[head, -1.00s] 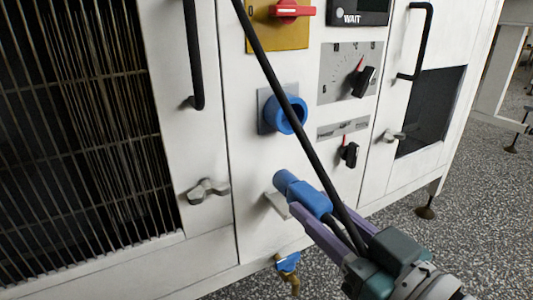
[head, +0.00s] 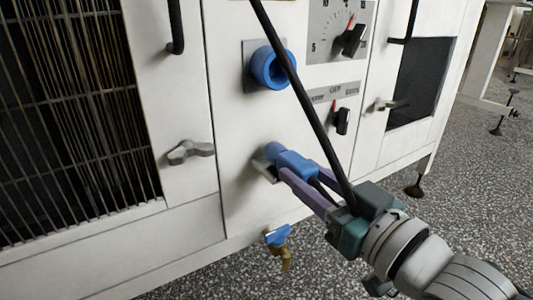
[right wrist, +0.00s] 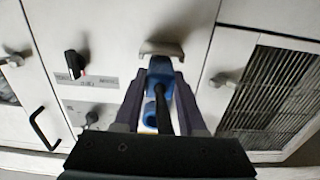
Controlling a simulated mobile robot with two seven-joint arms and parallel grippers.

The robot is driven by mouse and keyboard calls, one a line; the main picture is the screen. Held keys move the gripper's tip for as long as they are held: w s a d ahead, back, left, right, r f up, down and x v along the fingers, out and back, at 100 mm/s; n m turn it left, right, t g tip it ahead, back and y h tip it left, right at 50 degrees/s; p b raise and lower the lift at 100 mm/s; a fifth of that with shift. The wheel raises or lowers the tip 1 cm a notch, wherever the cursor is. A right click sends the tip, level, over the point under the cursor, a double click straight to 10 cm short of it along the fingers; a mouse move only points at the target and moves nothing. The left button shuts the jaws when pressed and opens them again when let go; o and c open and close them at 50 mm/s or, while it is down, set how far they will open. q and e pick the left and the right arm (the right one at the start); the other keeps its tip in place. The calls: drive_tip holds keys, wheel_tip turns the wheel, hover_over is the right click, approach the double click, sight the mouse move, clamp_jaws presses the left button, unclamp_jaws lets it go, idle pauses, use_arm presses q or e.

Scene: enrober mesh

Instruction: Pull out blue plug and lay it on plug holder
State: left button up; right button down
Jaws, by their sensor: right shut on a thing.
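The blue plug (head: 295,163) is held by my right gripper (head: 303,174), whose purple fingers are shut on its body. Its blue tip is over or against the grey plug holder (head: 262,170), a small bracket on the white panel; I cannot tell whether it rests there. In the right wrist view the plug (right wrist: 160,76) points at the holder (right wrist: 162,48) between the fingers. The blue socket (head: 271,69) above is empty, and partly crossed by the black cable. My left gripper is not in view.
The black cable (head: 305,105) runs up from the plug area across the panel. A blue-handled tap (head: 279,238) hangs below the holder. A door latch (head: 188,151) is to the left, and a black knob (head: 342,120) is to the right.

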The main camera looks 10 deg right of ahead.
drive_tip(key=shift+a, duration=0.1)
drive_tip(key=shift+c, duration=2)
unclamp_jaws()
drive_tip(key=shift+f, duration=0.15)
drive_tip(key=shift+s, duration=0.2)
drive_tip(key=p+v, duration=0.5)
drive_tip(key=v, duration=0.4)
drive_tip(key=shift+s+d, duration=0.2)
